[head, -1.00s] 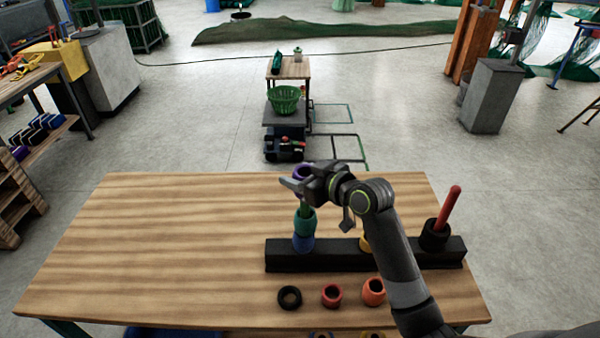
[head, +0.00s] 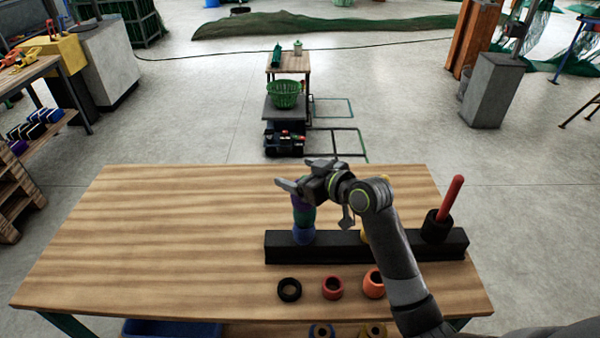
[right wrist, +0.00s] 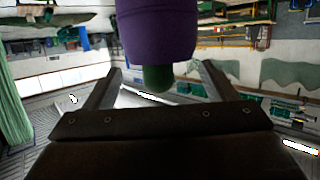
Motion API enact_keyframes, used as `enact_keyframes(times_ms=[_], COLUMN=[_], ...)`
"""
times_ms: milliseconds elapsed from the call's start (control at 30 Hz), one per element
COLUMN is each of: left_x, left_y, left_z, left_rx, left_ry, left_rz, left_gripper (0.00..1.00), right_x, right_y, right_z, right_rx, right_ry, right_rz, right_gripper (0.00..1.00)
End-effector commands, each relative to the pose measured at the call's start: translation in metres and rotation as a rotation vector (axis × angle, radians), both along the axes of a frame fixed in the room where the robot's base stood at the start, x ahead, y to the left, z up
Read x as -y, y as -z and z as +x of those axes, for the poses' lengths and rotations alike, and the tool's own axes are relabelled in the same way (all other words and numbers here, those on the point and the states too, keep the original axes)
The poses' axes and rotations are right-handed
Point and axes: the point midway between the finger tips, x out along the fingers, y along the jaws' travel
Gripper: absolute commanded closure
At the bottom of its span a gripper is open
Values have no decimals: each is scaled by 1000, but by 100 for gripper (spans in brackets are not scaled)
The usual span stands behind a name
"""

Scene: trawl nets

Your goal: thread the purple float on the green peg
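My right gripper (head: 299,176) is just above the purple float. Its fingers are apart and hold nothing. In the head view the gripper hides the peg's tip. My left gripper is not in view.
The black base (head: 340,246) also carries a red peg (head: 451,198) with a black float (head: 436,227) and a yellow float (head: 364,236), partly behind my arm. Black (head: 289,289), red (head: 332,288) and orange (head: 373,284) floats stand in front. The table's left half (head: 150,245) is clear.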

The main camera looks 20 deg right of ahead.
Motion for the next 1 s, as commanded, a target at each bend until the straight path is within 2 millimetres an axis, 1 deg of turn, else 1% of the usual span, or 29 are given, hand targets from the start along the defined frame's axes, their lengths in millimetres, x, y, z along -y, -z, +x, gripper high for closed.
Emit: enact_keyframes(times_ms=[233, 367, 467, 833, 1000], left_x=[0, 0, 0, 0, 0], left_y=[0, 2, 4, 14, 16], left_z=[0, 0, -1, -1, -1], left_rx=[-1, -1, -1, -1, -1], left_ry=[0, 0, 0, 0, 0], left_rz=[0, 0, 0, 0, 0], left_gripper=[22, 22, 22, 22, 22], right_x=[0, 4, 11, 43, 55], right_y=[0, -1, -4, -25, -33], right_z=[-1, -7, -17, -77, -99], right_rx=[0, 1, 1, 1, 1], right_ry=[0, 0, 2, 0, 0], right_rz=[0, -2, -4, -9, -8], right_gripper=[22, 22, 22, 22, 22])
